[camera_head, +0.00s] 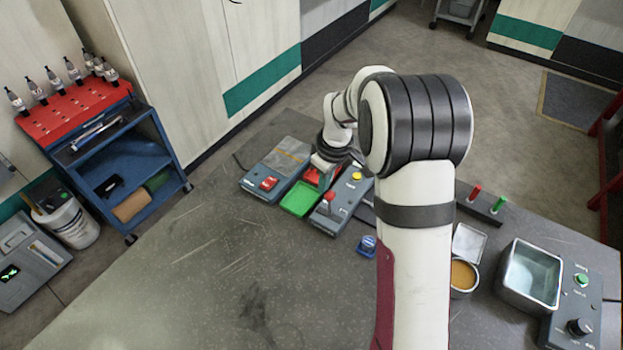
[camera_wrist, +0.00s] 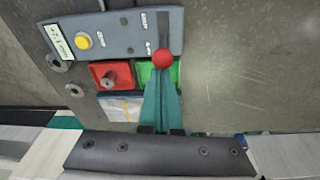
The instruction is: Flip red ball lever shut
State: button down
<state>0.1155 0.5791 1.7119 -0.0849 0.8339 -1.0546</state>
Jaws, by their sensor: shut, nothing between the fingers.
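The red ball (camera_wrist: 162,58) of the lever shows on the near edge of a grey control box (camera_wrist: 120,36). In the head view the ball (camera_head: 328,197) is at the box's (camera_head: 340,205) lower left end. My gripper (camera_wrist: 163,72) is shut and empty, its teal fingers pointing at the ball with their tips right beside it. I cannot tell whether they touch. The lever's stem is mostly hidden by the ball.
A red square base (camera_wrist: 99,82) with a peg and a green one (camera_head: 300,199) lie beside the box. Another grey device (camera_head: 268,183) with a red part stands left of them. A yellow button (camera_wrist: 82,41) is on the box. The table's front left is clear.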

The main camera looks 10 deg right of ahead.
jog(key=shift+s+d+f, duration=0.2)
jog(key=shift+s+d, duration=0.8)
jog(key=shift+s, duration=0.1)
jog(key=shift+s+d+f, duration=0.2)
jog(key=shift+s+d, duration=0.8)
jog(key=shift+s, duration=0.05)
jog(key=w+a+r, duration=0.1)
jog(key=w+r, duration=0.2)
jog(key=r, duration=0.1)
jog(key=s+d+r, duration=0.4)
jog(key=s+r, duration=0.1)
jog(key=shift+d, duration=0.15)
jog(key=shift+s, duration=0.1)
